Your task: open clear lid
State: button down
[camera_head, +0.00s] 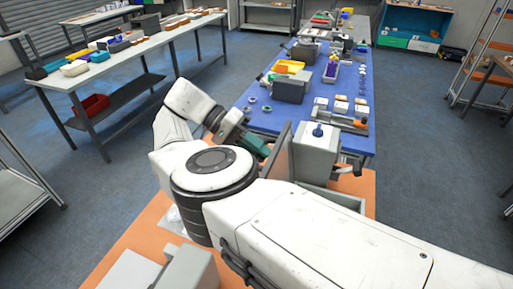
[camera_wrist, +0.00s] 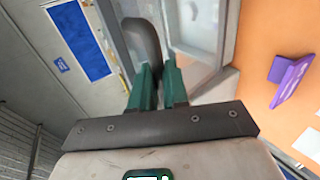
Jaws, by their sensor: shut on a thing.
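In the wrist view, my gripper (camera_wrist: 158,72) has two green fingers close together on a dark grey curved handle (camera_wrist: 142,42). The handle stands beside a grey-framed clear lid (camera_wrist: 195,25), whose pane is see-through. The lid looks tilted, but its exact angle is hard to tell. In the head view, my gripper (camera_head: 260,147) reaches a dark upright panel (camera_head: 279,152) beside a grey box with a blue knob (camera_head: 315,155). My own arm hides the fingertips and much of the lid there.
An orange tabletop (camera_head: 135,236) lies under the arm, with a grey block (camera_head: 187,270) at the front. A purple stand (camera_wrist: 290,80) is at the right in the wrist view. A blue table (camera_head: 262,120) with several goods is behind. Open floor (camera_head: 420,160) lies to the right.

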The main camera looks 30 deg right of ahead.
jog(key=shift+a+f, duration=0.2)
jog(key=shift+f, duration=0.45)
jog(key=c, duration=1.4)
grip_release()
jog(key=shift+w, duration=0.1)
jog(key=shift+o, duration=1.4)
jog(key=shift+r, duration=0.15)
jog(key=shift+r, duration=0.2)
jog(key=s+a+r+b, duration=0.1)
jog(key=s+r+b, duration=0.2)
jog(key=s+r, duration=0.9)
jog(key=shift+s+r, duration=0.35)
jog(key=shift+s, duration=0.6)
jog(key=shift+a, duration=0.1)
